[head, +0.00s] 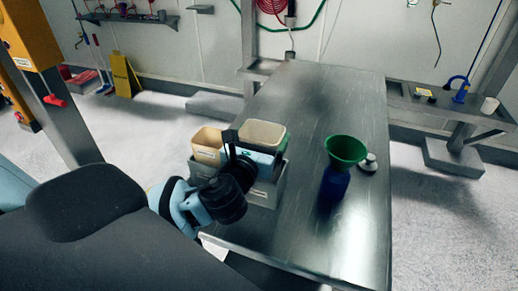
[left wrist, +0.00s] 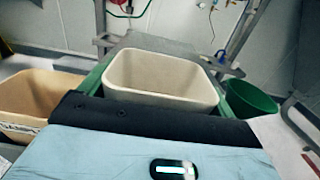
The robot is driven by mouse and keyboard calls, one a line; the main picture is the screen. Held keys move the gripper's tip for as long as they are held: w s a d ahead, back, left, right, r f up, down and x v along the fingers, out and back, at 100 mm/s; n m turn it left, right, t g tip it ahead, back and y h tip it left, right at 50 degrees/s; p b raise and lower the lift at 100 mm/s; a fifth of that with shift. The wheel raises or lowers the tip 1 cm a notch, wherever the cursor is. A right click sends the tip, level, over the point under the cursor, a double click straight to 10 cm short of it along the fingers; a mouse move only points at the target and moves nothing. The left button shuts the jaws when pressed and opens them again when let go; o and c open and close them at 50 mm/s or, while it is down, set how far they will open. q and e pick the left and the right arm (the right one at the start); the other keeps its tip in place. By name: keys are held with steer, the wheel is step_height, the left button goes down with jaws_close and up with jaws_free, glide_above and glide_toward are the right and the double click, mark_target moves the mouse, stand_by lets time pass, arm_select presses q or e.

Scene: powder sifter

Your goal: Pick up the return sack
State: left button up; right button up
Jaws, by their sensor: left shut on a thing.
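A cream open-topped container (head: 262,134) stands in a grey bin (head: 264,195) on the metal table, with green around its sides. It also shows centred ahead of the gripper in the left wrist view (left wrist: 160,75). A tan open-topped container (head: 207,145) with a label is to its left, and in the left wrist view (left wrist: 38,95). I cannot read which one is the return sack. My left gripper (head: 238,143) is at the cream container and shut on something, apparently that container. Its fingertips and contact are hidden. My right gripper is not in view.
A green funnel (head: 345,150) sits on a blue bottle (head: 333,186) right of the bin, with a small white item (head: 369,163) beside it. The metal table (head: 325,95) is clear toward its far end. A side shelf (head: 430,106) holds small tools and a cup.

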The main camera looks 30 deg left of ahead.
arm_select(q)
step_height(320, 180, up, 12)
steer(key=p, duration=0.1)
steer(key=shift+r+p, duration=0.2)
steer(key=shift+p, duration=0.15)
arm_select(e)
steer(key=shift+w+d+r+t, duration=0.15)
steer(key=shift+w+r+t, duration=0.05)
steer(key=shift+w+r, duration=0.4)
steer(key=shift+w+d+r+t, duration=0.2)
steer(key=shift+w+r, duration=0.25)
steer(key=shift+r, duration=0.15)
arm_select(q)
steer(key=shift+d, duration=0.1)
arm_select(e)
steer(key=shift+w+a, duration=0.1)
